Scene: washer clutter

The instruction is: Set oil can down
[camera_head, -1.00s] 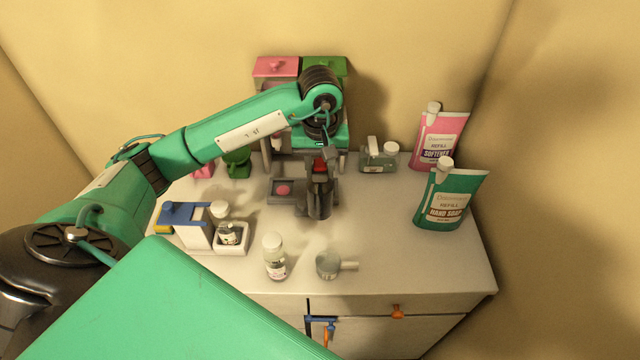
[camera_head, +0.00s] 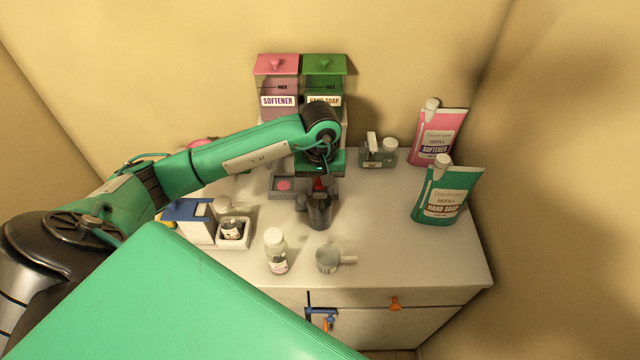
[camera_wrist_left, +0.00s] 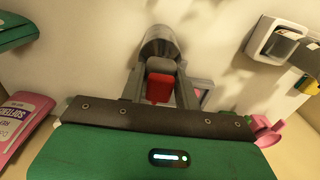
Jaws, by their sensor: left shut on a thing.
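The oil can (camera_head: 320,214) is a dark grey metal vessel with a red part at its top. It is upright over the middle of the counter. My left gripper (camera_head: 319,190) comes down on it from above and is shut on it. In the left wrist view the can's rounded grey body (camera_wrist_left: 158,42) shows beyond the fingers (camera_wrist_left: 160,75), with the red part between them. The can's base is at or very near the counter top (camera_head: 400,250); I cannot tell whether it touches. My right gripper is out of view.
A white-capped bottle (camera_head: 276,252) and a glass cup with handle (camera_head: 328,260) stand in front. A small jar in a white tray (camera_head: 233,246) is left. Green (camera_head: 445,195) and pink (camera_head: 437,135) refill pouches stand right. Softener and soap dispensers (camera_head: 300,90) are behind. Counter right of the can is clear.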

